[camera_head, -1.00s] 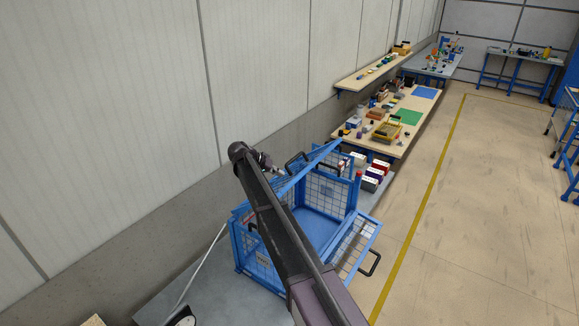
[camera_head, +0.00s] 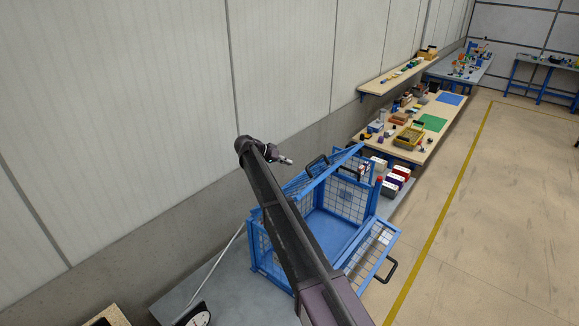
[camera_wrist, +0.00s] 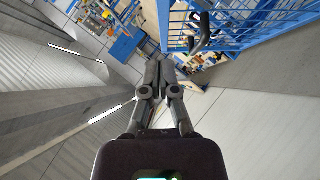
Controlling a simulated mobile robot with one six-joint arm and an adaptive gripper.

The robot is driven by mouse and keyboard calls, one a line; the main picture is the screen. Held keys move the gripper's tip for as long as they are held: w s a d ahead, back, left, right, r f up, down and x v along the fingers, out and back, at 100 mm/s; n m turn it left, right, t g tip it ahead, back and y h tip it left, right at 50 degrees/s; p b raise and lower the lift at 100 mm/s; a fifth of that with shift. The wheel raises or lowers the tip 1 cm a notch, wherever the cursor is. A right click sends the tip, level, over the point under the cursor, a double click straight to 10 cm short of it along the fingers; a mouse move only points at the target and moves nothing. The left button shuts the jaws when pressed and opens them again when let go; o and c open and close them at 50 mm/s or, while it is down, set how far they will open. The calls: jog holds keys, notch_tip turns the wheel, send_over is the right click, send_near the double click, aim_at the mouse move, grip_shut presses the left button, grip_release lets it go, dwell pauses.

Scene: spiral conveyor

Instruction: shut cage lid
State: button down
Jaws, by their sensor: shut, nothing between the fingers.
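The blue mesh cage (camera_head: 325,230) stands on a grey surface by the wall, its inside visible from above. Its lid (camera_head: 300,184) is raised and tilted on the wall side, with a black handle (camera_head: 317,165) at its upper edge. The front flap (camera_head: 372,250) hangs outward with another black handle. My gripper (camera_head: 288,160) is shut and empty, just left of the lid handle and apart from it. In the wrist view my gripper (camera_wrist: 159,65) is shut, and a black handle (camera_wrist: 200,32) on blue mesh is to its right. My arm hides part of the cage and lid.
A wooden bench (camera_head: 425,125) with boxes, a green mat and a yellow crate stands beyond the cage. A wall shelf (camera_head: 398,77) holds small items. The wall (camera_head: 150,120) is close behind my gripper. The floor (camera_head: 500,230) at right is clear.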

jog(key=b, duration=0.6)
send_near(315, 180)
jog(key=w+d, duration=0.1)
jog(key=d, duration=0.1)
jog(key=w+d+f, duration=0.1)
jog(key=w+d, duration=0.1)
jog(key=shift+f, duration=0.2)
jog(key=shift+s+d+f+b, duration=0.25)
jog(key=shift+d+f+b, duration=0.15)
jog(key=shift+f, duration=0.1)
jog(key=shift+s+d+f+b, duration=0.3)
jog(key=shift+d+f+b, duration=0.1)
jog(key=shift+f, duration=0.1)
jog(key=shift+a, duration=0.1)
jog(key=shift+s+f, duration=0.1)
